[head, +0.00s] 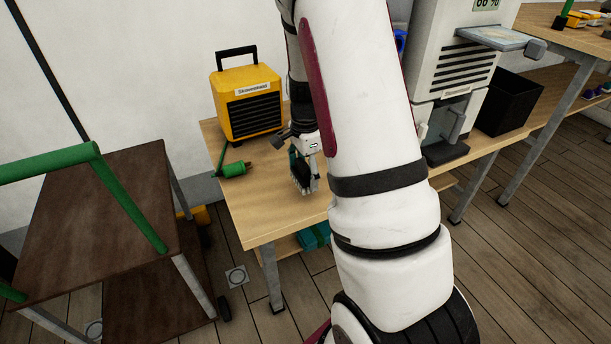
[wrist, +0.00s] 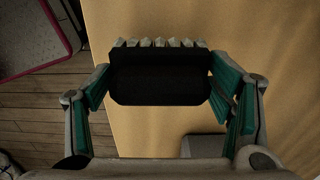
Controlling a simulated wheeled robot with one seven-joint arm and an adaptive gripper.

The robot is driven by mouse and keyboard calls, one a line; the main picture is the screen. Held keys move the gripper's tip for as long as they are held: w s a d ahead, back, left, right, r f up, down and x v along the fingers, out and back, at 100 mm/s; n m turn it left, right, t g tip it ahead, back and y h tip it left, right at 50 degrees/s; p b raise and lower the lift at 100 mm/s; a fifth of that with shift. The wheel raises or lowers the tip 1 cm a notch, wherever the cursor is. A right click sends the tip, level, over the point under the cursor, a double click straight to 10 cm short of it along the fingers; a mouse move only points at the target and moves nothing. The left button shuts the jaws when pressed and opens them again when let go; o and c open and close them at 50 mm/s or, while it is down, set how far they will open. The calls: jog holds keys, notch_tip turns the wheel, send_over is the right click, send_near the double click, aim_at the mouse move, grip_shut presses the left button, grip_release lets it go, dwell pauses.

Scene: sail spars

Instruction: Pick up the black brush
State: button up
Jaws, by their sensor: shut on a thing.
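The black brush (wrist: 160,85) is a dark block with a row of pale bristle tufts along its far edge in the wrist view. My gripper (wrist: 162,95) is shut on it, with a teal-padded finger at each end of the block. In the head view my gripper (head: 305,180) points down over the wooden table, and the dark brush (head: 297,168) shows between its fingers. I cannot tell whether the brush is touching the tabletop. My arm hides part of the table.
On the table (head: 262,225) stand a yellow heater (head: 250,102) and a green tool (head: 230,170), left of my gripper. A grey machine (head: 455,70) and a black bin (head: 508,103) are at the right. A brown cart (head: 110,220) with a green handle stands left. The table's front-left corner is clear.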

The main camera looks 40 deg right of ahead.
jog(key=s+a+r+p, duration=0.1)
jog(key=s+a, duration=0.1)
jog(key=s, duration=0.6)
jog(key=s+a+p, duration=0.1)
jog(key=s+a, duration=0.2)
jog(key=s, duration=0.4)
jog(key=w+a+r+n, duration=0.5)
jog(key=w+a+n, duration=0.2)
jog(key=a+n, duration=0.3)
jog(key=w+a+r+n, duration=0.6)
jog(key=a+n, duration=0.2)
jog(key=n, duration=0.4)
notch_tip(320, 180, up, 11)
jog(key=s+p, duration=0.2)
jog(key=p, duration=2)
jog(key=shift+d+f+m, duration=0.15)
jog(key=shift+d+m, duration=0.2)
jog(key=shift+m, duration=0.05)
